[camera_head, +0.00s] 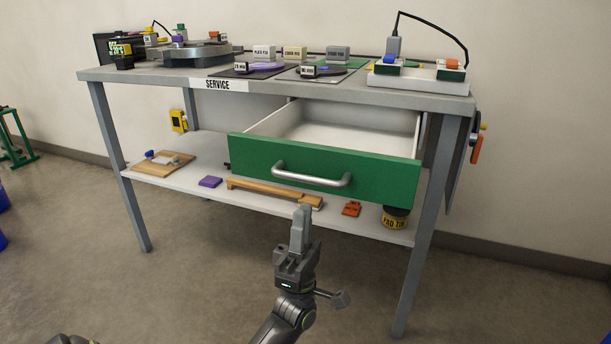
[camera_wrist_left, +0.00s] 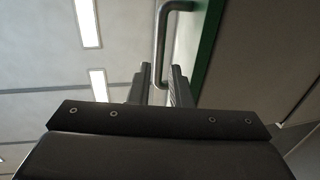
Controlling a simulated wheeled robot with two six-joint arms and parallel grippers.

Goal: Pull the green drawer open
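The green drawer (camera_head: 375,176) under the bench top stands pulled well out, and its white inside (camera_head: 340,128) looks empty. A silver bar handle (camera_head: 312,176) is on its front. My left gripper (camera_head: 301,212) is in front of the drawer, its fingertips just below the handle in the head view and apart from it there. In the left wrist view the fingers (camera_wrist_left: 158,82) are spread with a gap between them. The handle (camera_wrist_left: 161,45) shows ahead of that gap, in line with it; I see no grip on it. My right gripper is not in view.
The grey bench (camera_head: 130,75) carries a clamp machine, labelled blocks and a socket box (camera_head: 415,76). The lower shelf (camera_head: 265,203) holds a wooden board, a purple block, a wooden bar and a pad tin (camera_head: 395,217). The floor in front is clear.

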